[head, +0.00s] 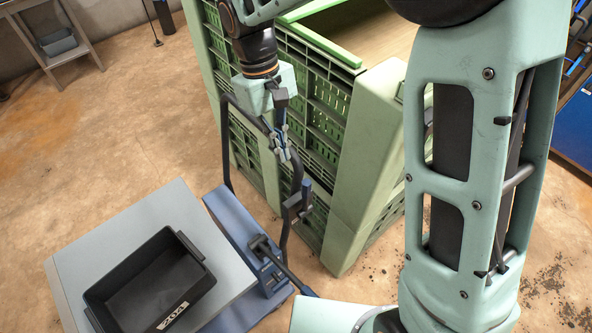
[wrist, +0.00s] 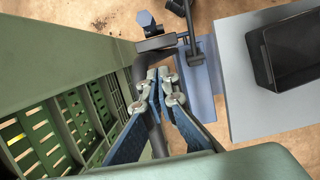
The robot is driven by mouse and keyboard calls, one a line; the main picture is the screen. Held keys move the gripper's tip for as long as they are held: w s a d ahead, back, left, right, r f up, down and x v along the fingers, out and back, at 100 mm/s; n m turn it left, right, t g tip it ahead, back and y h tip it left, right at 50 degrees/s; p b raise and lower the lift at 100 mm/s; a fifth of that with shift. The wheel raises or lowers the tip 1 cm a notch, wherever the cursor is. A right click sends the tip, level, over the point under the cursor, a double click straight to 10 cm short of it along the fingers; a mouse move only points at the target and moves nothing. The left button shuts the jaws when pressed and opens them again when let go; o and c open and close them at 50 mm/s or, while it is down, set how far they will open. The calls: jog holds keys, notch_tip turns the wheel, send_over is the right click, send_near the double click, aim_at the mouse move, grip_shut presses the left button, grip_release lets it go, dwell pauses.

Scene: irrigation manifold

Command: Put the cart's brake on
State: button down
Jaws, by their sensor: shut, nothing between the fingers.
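The cart has a grey top (head: 125,238), a blue frame (head: 235,237) and a dark looped push handle (head: 227,150). A dark bracket with a blue end (head: 297,203) sits on the handle's near upright; it also shows in the wrist view (wrist: 155,42). A black lever (head: 283,262) stands low at the cart's blue end; its dark bar shows in the wrist view (wrist: 190,30). I cannot tell which part is the brake. My gripper (head: 284,150) is shut and empty, beside the handle and above the bracket. Its fingertips (wrist: 163,82) point toward the bracket, apparently apart from it.
A large green slatted crate (head: 370,165) stands close behind the handle, leaving a narrow gap. A grey side table (head: 75,50) is at the far left. Open floor (head: 110,125) lies left.

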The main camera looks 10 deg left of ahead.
aim_at(306, 199)
jog(key=shift+s+d+f+p, duration=0.2)
jog(key=shift+s+d+f, duration=0.65)
jog(key=shift+d, duration=0.1)
jog(key=shift+s+d+f+p, duration=0.2)
jog(key=shift+s+d+f, duration=0.5)
jog(key=shift+d+f, duration=0.15)
jog(key=shift+d, duration=0.2)
